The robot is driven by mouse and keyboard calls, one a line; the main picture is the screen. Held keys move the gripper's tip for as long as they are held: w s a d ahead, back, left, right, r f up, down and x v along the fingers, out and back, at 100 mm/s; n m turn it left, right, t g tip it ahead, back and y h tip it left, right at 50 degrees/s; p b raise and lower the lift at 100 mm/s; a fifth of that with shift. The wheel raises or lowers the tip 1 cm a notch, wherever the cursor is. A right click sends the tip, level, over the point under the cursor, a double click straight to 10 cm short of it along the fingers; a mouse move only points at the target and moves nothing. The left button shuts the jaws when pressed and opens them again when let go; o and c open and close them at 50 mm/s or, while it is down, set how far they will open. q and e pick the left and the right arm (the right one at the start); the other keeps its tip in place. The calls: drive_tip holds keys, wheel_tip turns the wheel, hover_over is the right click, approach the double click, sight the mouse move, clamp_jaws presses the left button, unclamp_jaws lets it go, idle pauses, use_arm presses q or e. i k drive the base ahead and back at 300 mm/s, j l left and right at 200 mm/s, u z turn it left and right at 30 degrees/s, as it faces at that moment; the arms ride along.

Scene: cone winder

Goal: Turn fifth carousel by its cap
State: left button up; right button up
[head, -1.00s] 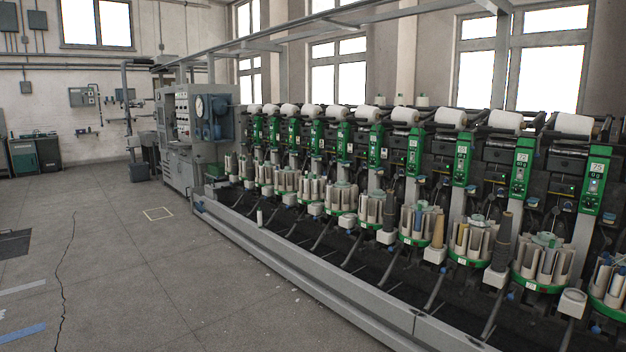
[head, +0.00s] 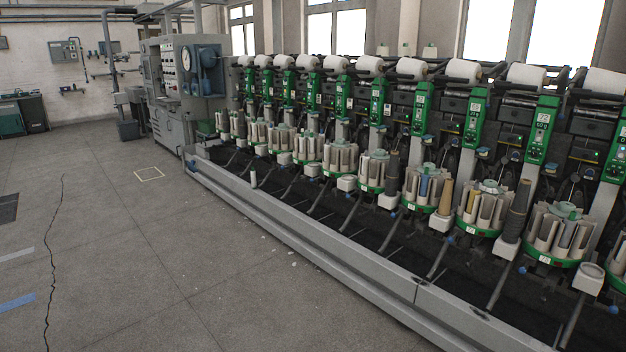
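A row of round yarn carousels with green bases and upright pale tubes runs along the machine, from far left to near right. Clear ones are the near right carousel (head: 556,236), one with a yellow package (head: 484,208), one with blue and tan tubes (head: 427,188), and a farther one (head: 340,158). Small greenish caps sit on top in the middle, such as the cap (head: 489,185) and the cap (head: 571,215). The frames do not show which end the fifth is counted from. Neither of my grippers is in view.
A low grey rail (head: 310,243) runs along the machine's front, with a dark trough behind it. Green winding heads (head: 476,118) and white cones (head: 463,70) stand above the carousels. A control cabinet (head: 170,90) stands at the far left end. The grey floor (head: 150,260) is open.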

sight(319, 142)
drive_tip(key=i+u, duration=0.15)
drive_tip(key=i, duration=0.5)
drive_tip(key=i+u, duration=0.15)
drive_tip(key=i, duration=0.45)
drive_tip(key=i+l+u, duration=0.15)
drive_tip(key=i, duration=0.5)
drive_tip(key=i+l+u, duration=0.15)
drive_tip(key=i, duration=0.5)
drive_tip(key=i+j, duration=0.15)
drive_tip(key=i, duration=0.55)
drive_tip(key=i+j, duration=0.1)
drive_tip(key=i, duration=0.65)
drive_tip(key=i+j, duration=0.15)
drive_tip(key=i, duration=0.55)
